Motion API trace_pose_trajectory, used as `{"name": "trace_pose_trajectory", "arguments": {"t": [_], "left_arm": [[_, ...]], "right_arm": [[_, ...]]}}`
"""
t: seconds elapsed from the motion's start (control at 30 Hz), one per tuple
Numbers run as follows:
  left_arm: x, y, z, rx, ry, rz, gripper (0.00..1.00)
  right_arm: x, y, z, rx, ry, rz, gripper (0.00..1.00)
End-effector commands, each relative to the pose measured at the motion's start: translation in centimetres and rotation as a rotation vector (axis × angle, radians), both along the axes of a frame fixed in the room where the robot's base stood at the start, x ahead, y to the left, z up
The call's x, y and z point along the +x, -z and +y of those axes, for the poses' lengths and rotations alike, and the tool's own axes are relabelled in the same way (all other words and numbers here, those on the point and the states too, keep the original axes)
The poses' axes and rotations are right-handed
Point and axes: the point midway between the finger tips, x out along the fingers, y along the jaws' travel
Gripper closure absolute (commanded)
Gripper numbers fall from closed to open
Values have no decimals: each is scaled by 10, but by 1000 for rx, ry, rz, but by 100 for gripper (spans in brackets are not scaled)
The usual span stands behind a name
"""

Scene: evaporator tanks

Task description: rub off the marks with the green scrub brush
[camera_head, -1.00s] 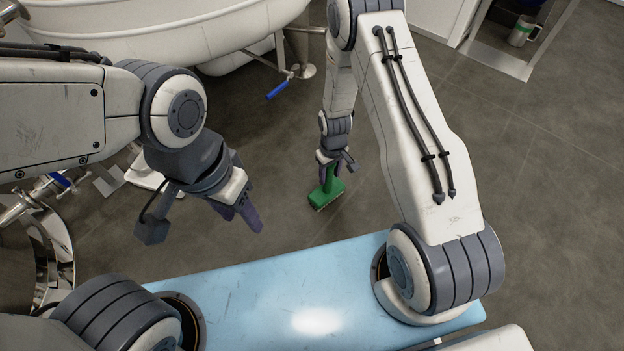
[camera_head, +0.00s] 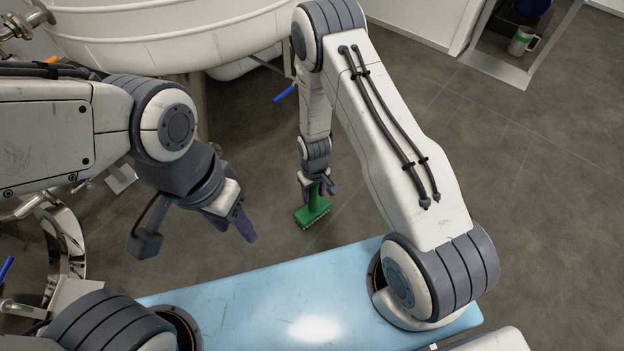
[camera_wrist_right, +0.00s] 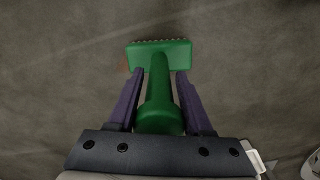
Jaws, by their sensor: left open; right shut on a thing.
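The green scrub brush (camera_head: 312,212) is held bristle block outward by my right gripper (camera_head: 316,190), just above or on the grey floor; I cannot tell if it touches. In the right wrist view, the brush (camera_wrist_right: 158,85) has its handle between the purple fingers of my right gripper (camera_wrist_right: 159,95), which is shut on it. A faint reddish-brown patch (camera_wrist_right: 123,66) shows on the floor beside the left end of the brush head; the brush may hide part of it. My left gripper (camera_head: 236,224) is open and empty, over the floor to the left of the brush.
A large white tank (camera_head: 170,35) stands at the back left, with a blue-handled valve (camera_head: 284,93) beneath it. Metal piping (camera_head: 65,235) is at the left. The floor around the brush is clear.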

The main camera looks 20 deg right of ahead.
Motion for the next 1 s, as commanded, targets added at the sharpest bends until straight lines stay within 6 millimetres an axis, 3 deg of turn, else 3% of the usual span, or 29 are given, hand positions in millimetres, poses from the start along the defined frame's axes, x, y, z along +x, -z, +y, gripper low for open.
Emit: {"name": "trace_pose_trajectory", "arguments": {"t": [0.1,0.6,1.0], "left_arm": [[0,-17,0,-1,0,-1,50],[0,-61,0,-1,0,-1,50],[0,-70,0,-1,0,-1,50]], "right_arm": [[1,-28,0,1,0,-3,100],[1,-71,2,1,-4,-2,100],[1,-81,3,1,-6,-2,100]]}}
